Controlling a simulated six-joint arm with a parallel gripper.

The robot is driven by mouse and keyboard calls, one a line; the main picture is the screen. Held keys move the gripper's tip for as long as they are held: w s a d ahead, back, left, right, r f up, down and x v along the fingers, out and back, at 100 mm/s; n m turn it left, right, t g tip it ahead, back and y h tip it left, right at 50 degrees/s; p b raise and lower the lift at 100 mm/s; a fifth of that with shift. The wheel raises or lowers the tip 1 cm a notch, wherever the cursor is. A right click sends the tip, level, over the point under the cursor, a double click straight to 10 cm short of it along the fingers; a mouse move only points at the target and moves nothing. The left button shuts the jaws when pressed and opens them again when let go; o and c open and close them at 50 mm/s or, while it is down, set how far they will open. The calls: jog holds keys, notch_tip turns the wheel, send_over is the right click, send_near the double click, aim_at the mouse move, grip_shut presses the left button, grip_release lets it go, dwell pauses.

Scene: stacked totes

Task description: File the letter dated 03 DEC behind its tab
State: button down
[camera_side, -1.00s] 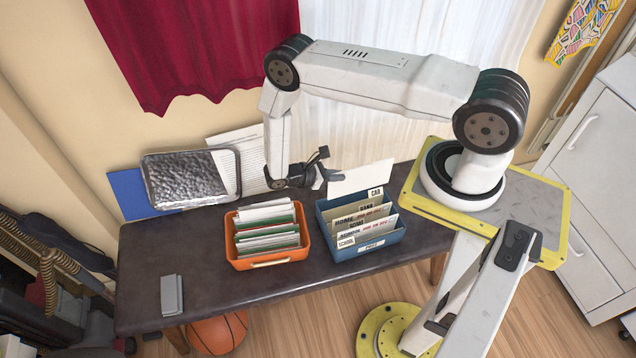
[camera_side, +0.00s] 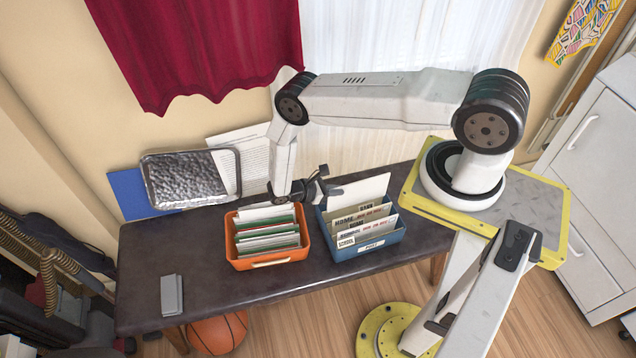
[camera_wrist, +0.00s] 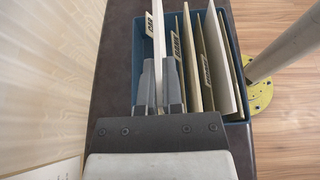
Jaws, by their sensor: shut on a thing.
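My gripper (camera_side: 330,190) is shut on a plain white letter (camera_side: 364,188) at the back of the blue box (camera_side: 345,257). In the wrist view the two fingers (camera_wrist: 159,72) pinch the letter (camera_wrist: 158,45). It stands upright between the CAR divider (camera_wrist: 149,26) on its left and the BANK divider (camera_wrist: 177,42) on its right. In the side view its lower part is hidden behind the front dividers, and the CAR tab is hidden behind it. HOME (camera_side: 344,222) and SCHOOL (camera_side: 346,242) tabs show further forward. I cannot read a date on the letter.
An orange bin (camera_side: 270,262) full of papers stands close left of the blue box on the dark table (camera_side: 215,292). A grey block (camera_side: 171,295) lies at the table's left end. A metal tray (camera_side: 190,178) and sheets lean against the wall.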

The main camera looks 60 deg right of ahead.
aim_at(335, 200)
jog(key=shift+f, duration=2.6)
jog(key=c, duration=0.7)
grip_release()
jog(key=shift+w+a, duration=0.1)
jog(key=v, duration=0.7)
jog(key=shift+w+a+r, duration=0.15)
jog(key=shift+w+a, duration=0.05)
jog(key=shift+w, duration=0.05)
